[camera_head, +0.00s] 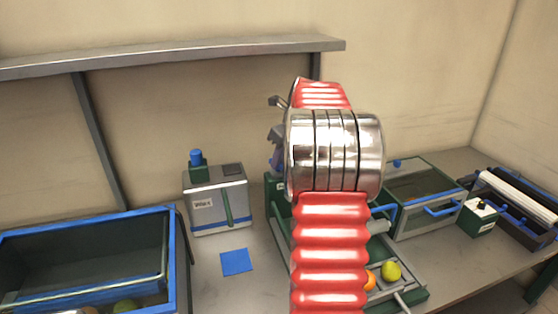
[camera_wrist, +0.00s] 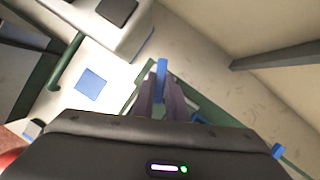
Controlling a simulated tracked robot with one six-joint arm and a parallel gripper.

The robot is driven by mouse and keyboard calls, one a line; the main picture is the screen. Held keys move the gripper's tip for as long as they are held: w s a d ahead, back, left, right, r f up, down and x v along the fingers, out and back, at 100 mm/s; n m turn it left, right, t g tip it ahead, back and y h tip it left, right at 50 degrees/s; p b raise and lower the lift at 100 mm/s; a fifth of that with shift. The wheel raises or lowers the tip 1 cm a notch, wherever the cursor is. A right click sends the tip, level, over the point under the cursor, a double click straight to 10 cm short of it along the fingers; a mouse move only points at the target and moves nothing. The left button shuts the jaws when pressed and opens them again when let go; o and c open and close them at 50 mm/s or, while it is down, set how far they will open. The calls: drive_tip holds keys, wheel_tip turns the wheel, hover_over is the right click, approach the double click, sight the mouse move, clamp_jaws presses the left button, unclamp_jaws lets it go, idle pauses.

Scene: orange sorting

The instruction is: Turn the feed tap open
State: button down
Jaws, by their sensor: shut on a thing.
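In the wrist view, my gripper (camera_wrist: 161,86) is shut on a narrow blue bar, the feed tap's handle (camera_wrist: 162,67), which sticks out past the fingertips. A green-edged part lies below and around it. In the head view, my red and silver arm covers most of the gripper and the tap. Only a bit of grey and bluish parts shows at the arm's left edge. How far the tap is turned cannot be told. The green and grey sorting unit (camera_head: 280,238) stands behind my arm, with an orange fruit (camera_head: 370,281) and a yellow-green fruit (camera_head: 391,271) on its lower right part.
A grey box with a blue cap (camera_head: 217,200) stands left of the unit, near a blue square (camera_head: 236,262). A blue-rimmed crate (camera_head: 172,262) is at the left. A clear-topped bin (camera_head: 425,218), a small green box (camera_head: 480,219) and rollers (camera_head: 518,194) are right. A shelf (camera_head: 180,52) runs above.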

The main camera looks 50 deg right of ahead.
drive_tip(key=n, duration=0.2)
drive_tip(key=n+y, duration=0.1)
drive_tip(key=n, duration=0.1)
drive_tip(key=n+y, duration=0.1)
drive_tip(key=n, duration=0.1)
drive_tip(key=shift+w+d, duration=0.1)
drive_tip(key=shift+d, duration=0.15)
drive_tip(key=n+g+y, duration=0.1)
drive_tip(key=n, duration=0.2)
drive_tip(key=n+g+y, duration=0.1)
drive_tip(key=n, duration=0.2)
drive_tip(key=shift+w+d+n, duration=0.1)
drive_tip(key=shift+w+n, duration=0.05)
drive_tip(key=shift+n, duration=0.15)
drive_tip(key=c, duration=1.8)
unclamp_jaws()
drive_tip(key=shift+o, duration=0.2)
drive_tip(key=shift+r, duration=0.1)
drive_tip(key=v, duration=0.7)
drive_tip(key=shift+d, duration=0.1)
